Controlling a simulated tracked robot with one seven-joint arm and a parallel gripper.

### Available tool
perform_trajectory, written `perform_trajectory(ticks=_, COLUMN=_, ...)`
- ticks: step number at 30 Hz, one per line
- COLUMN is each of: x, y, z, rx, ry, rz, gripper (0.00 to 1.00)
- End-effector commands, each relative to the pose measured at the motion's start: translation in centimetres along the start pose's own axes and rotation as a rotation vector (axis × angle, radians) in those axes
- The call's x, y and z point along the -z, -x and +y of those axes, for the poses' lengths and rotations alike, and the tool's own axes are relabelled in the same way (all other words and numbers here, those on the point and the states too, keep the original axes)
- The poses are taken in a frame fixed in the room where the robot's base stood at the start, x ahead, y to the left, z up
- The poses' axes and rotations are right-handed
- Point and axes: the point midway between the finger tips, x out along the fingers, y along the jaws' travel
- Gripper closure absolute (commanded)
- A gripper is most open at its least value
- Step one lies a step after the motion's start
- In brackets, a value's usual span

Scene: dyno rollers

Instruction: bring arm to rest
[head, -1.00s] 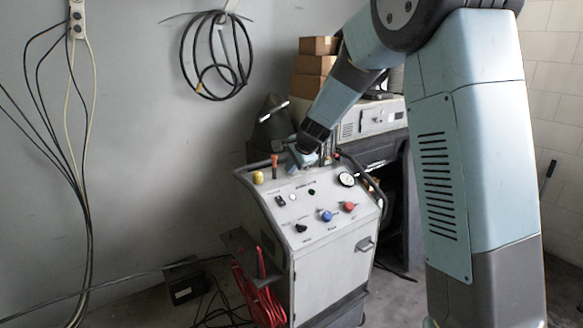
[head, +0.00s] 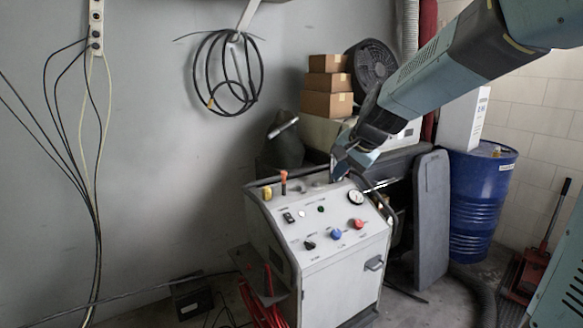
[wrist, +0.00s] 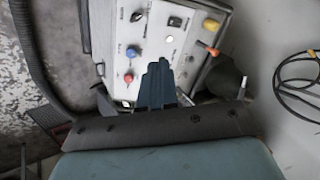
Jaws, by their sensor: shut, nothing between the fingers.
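My gripper (head: 336,172) is at the end of my blue-grey arm, over the back right edge of the white control cabinet (head: 340,284) in the head view. In the wrist view my gripper (wrist: 157,68) shows as two dark blue fingers close together, with nothing between them. Beyond the fingers lies the cabinet's sloped panel (wrist: 150,30), with a blue knob (wrist: 134,51), a red knob (wrist: 128,78), a yellow knob (wrist: 211,25) and an orange lever (wrist: 207,47). I cannot tell whether the fingertips touch the cabinet.
Cardboard boxes (head: 327,86) and a dark round fan (head: 371,64) stand behind the cabinet. A blue drum (head: 476,205) stands to the right. A coiled hose (head: 228,72) hangs on the left wall. Red cables (head: 259,308) hang at the cabinet's left side.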

Motion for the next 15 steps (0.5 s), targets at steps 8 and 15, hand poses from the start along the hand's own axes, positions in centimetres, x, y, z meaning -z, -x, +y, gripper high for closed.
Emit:
perform_trajectory(ticks=8, x=-3.7, y=7.1, z=5.2, rx=-0.053, ry=0.211, rz=0.024, gripper=1.00)
perform_trajectory(ticks=15, x=-7.4, y=11.7, z=10.2, rx=-0.132, ry=0.391, rz=0.048, gripper=1.00)
